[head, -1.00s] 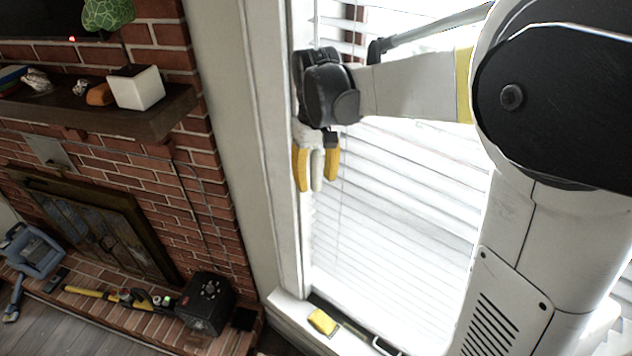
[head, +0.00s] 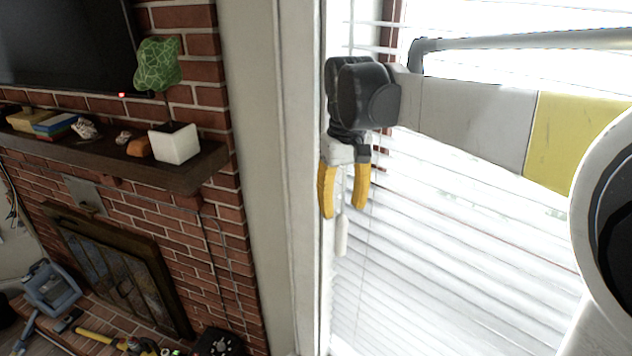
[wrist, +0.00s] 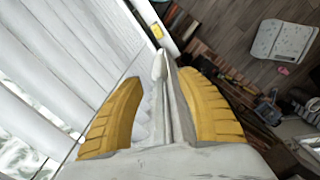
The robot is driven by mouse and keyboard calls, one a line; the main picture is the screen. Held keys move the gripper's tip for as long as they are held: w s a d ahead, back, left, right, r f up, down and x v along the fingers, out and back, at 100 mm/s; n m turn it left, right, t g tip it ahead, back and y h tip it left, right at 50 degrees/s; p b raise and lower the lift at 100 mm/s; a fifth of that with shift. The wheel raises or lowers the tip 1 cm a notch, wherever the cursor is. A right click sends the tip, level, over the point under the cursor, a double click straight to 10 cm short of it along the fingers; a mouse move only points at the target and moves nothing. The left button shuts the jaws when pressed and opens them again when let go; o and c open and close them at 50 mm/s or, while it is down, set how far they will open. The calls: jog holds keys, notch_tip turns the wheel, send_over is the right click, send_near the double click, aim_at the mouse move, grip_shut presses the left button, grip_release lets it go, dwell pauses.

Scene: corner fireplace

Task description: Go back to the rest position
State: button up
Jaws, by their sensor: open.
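My gripper (head: 344,208) has two yellow fingers pointing down in front of the window blinds, close to the window's left frame. The fingers are apart with nothing held between them. My arm reaches in from the right of the head view.
The blinds (head: 450,220) stand behind my arm. A brick wall with a wooden mantel (head: 190,170) is on the left, bearing a white pot (head: 174,144) with a green plant. A fireplace (head: 115,265) lies below. Tools lie on the hearth.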

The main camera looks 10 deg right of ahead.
jog(key=s+f+t+b, duration=0.2)
jog(key=s+f+b, duration=0.3)
jog(key=f+b, duration=0.8)
jog(key=s+f+m+t+b, duration=0.1)
jog(key=s+f+b, duration=0.5)
jog(key=f+b, duration=0.7)
jog(key=s+f+m+t+b, duration=0.1)
jog(key=s+f+t+b, duration=0.3)
jog(key=f+b, duration=0.9)
notch_tip(320, 180, down, 8)
jog(key=shift+s+f, duration=0.2)
jog(key=shift+s, duration=0.75)
